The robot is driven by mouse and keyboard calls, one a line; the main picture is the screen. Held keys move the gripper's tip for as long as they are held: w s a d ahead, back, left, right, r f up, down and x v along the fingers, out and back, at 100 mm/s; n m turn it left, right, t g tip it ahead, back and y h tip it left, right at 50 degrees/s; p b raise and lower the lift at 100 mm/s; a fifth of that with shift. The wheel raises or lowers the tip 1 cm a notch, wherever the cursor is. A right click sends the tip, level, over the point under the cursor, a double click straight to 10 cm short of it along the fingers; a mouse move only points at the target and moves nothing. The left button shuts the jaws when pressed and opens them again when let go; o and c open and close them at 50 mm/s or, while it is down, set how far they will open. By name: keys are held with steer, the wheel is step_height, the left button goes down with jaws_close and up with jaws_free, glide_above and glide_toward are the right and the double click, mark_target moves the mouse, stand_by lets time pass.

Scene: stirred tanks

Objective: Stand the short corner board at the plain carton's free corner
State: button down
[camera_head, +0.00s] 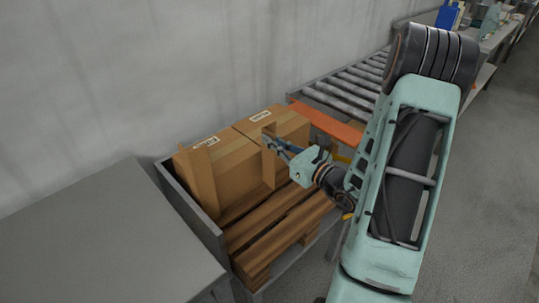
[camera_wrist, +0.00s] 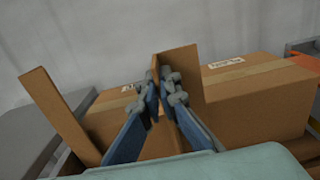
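My gripper (camera_head: 279,145) is shut on a brown L-shaped corner board (camera_head: 268,163), held upright beside the cartons' near side. In the wrist view the fingertips (camera_wrist: 168,92) pinch this board (camera_wrist: 184,76). Two brown cartons stand side by side, the left one (camera_head: 232,172) and the right one (camera_head: 292,123); each shows a small white label on top. I cannot tell which is the plain one. Another corner board (camera_head: 198,182) stands, slightly tilted in view, at the left carton's near left corner; it also shows in the wrist view (camera_wrist: 60,115). Whether the held board touches a carton is unclear.
The cartons stand on a wooden pallet (camera_head: 273,233) with bare slats in front. A grey raised edge (camera_head: 190,212) borders its left side. A grey table (camera_head: 95,240) lies left, a roller conveyor (camera_head: 345,90) with an orange end bar (camera_head: 325,123) behind right. A wall is behind.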

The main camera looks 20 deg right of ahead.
mark_target(268, 157)
steer(key=shift+w+d+f+b, duration=0.1)
steer(key=shift+w+f+b, duration=0.2)
steer(key=shift+f, duration=0.6)
steer(key=shift+w+a+f+b, duration=0.1)
steer(key=shift+w+f, duration=0.25)
steer(key=shift+f, duration=0.55)
steer(key=shift+w+d+f+b, duration=0.1)
steer(key=shift+w+f+b, duration=0.2)
steer(key=shift+f, duration=0.7)
steer(key=shift+f, duration=0.15)
steer(key=c, duration=2.2)
jaws_free()
steer(key=shift+o, duration=0.2)
steer(key=shift+r, duration=0.2)
